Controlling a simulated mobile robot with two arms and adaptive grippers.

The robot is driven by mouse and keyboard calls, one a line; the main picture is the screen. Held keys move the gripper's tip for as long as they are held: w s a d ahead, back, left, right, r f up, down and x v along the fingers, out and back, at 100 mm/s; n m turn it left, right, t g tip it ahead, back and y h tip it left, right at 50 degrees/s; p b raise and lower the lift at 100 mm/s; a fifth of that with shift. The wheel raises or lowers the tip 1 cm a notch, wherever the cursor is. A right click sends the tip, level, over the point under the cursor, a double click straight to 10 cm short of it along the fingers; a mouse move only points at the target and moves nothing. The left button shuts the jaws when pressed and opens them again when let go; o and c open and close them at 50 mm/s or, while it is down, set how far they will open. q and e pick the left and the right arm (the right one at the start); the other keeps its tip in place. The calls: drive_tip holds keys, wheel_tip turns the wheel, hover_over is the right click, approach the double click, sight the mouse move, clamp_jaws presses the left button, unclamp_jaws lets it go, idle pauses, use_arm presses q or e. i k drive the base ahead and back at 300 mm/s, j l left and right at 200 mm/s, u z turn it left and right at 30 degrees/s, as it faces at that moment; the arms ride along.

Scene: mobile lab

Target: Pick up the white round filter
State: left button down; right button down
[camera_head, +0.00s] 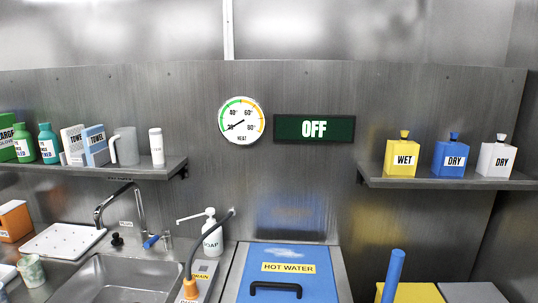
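I cannot make out a white round filter anywhere in the head view. A small white item (6,274) is cut off at the left edge, and I cannot tell what it is. Neither of my grippers is in view.
A steel sink (118,281) with a tap and a white drain board (61,241) is at lower left. A soap bottle (212,236) stands beside the blue hot water lid (289,260). Left shelf (125,169) and right shelf (443,182) hold bottles. A blue upright rod (393,275) rises at lower right.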

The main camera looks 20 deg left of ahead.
sight(156, 136)
drive_tip(key=u, duration=1.4)
